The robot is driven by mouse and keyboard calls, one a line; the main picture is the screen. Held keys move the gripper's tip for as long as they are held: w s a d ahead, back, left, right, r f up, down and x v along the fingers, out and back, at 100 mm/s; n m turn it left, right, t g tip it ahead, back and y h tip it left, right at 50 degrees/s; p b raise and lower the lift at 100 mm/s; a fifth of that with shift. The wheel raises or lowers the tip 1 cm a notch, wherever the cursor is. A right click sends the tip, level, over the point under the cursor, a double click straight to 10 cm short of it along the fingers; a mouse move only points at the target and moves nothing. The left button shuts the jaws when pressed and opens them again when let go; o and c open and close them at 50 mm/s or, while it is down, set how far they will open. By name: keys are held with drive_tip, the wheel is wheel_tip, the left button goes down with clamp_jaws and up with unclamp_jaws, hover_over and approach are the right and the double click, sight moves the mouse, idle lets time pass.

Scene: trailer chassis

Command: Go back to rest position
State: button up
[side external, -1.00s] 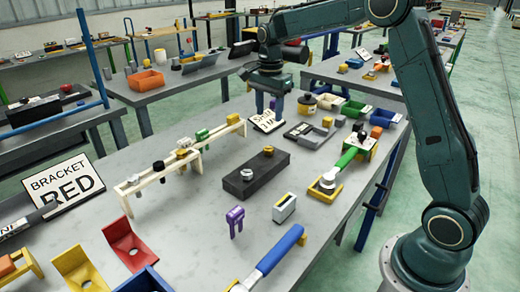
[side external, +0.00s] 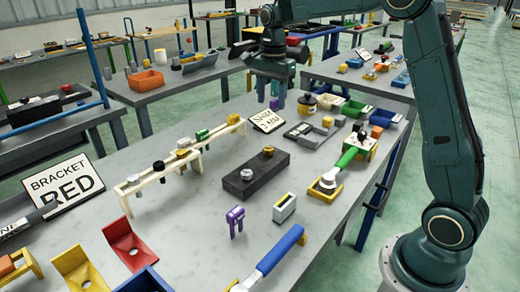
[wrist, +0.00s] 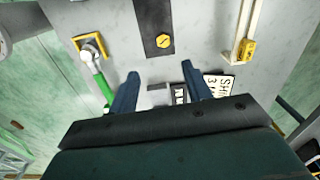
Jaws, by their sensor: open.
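My gripper (side external: 268,90) hangs above the far part of the grey work table (side external: 205,215), beyond the cream trailer chassis (side external: 150,178) and the sign card (side external: 267,121). In the wrist view its two blue fingers (wrist: 159,74) stand apart with nothing held between them. The chassis carries dark, yellow and green parts along its top. It shows partly at the upper right of the wrist view (wrist: 243,30). A dark block (side external: 240,182) with a bolt on top stands right of the chassis.
A green-handled tool (side external: 348,157) rests in a yellow holder (side external: 325,192). A purple bracket (side external: 235,218) and a white box (side external: 285,207) stand near the table's middle. A BRACKET RED sign (side external: 63,182) stands at left.

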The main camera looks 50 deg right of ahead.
drive_tip(key=s+a+r+n+t, duration=0.1)
drive_tip(key=s+a+r+n, duration=0.3)
drive_tip(key=s, duration=0.4)
drive_tip(key=s+a+r+n+t, duration=0.25)
drive_tip(key=s+n, duration=0.25)
drive_tip(key=s, duration=0.3)
drive_tip(key=s+a+f+n+t, duration=0.1)
drive_tip(key=s+a+f+n, duration=0.1)
drive_tip(key=s+n, duration=0.2)
drive_tip(key=s+a+f+n, duration=0.2)
drive_tip(key=s+n, duration=0.2)
drive_tip(key=s, duration=0.5)
drive_tip(key=shift+s+t, duration=0.35)
drive_tip(key=shift+s, duration=0.05)
